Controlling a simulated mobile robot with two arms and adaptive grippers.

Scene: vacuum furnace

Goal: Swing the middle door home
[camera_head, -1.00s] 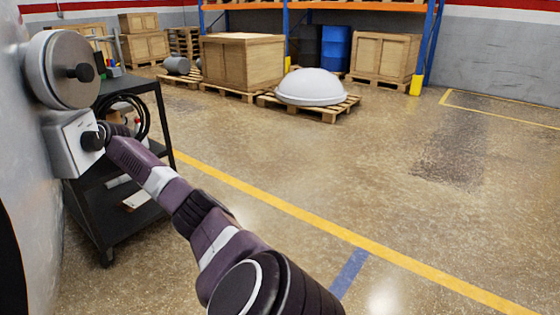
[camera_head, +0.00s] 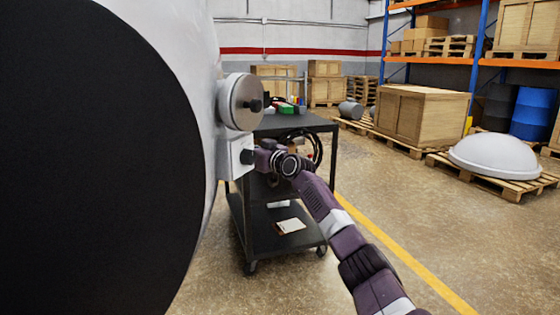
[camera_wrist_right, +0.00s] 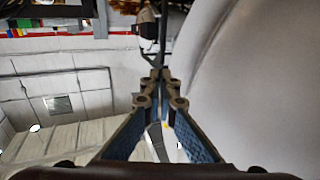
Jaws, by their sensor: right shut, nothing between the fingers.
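A large round pale grey body with a black round face (camera_head: 90,160) fills the left of the head view. It looks like the door, but I cannot tell how far it stands open. On its right edge are a grey round housing (camera_head: 240,102) with a black knob and a white box (camera_head: 236,157). My right arm comes in from the lower right and ends beside the white box; its gripper is not clearly visible there. In the right wrist view my right gripper (camera_wrist_right: 160,76) is shut and empty. A smooth pale curved surface (camera_wrist_right: 255,80) lies close on its right.
A black cart (camera_head: 300,125) with tools and a coiled black hose stands behind the arm. Wooden crates (camera_head: 418,116), a white dome on a pallet (camera_head: 508,157) and blue-orange racking stand farther back. The floor right of the cart is open.

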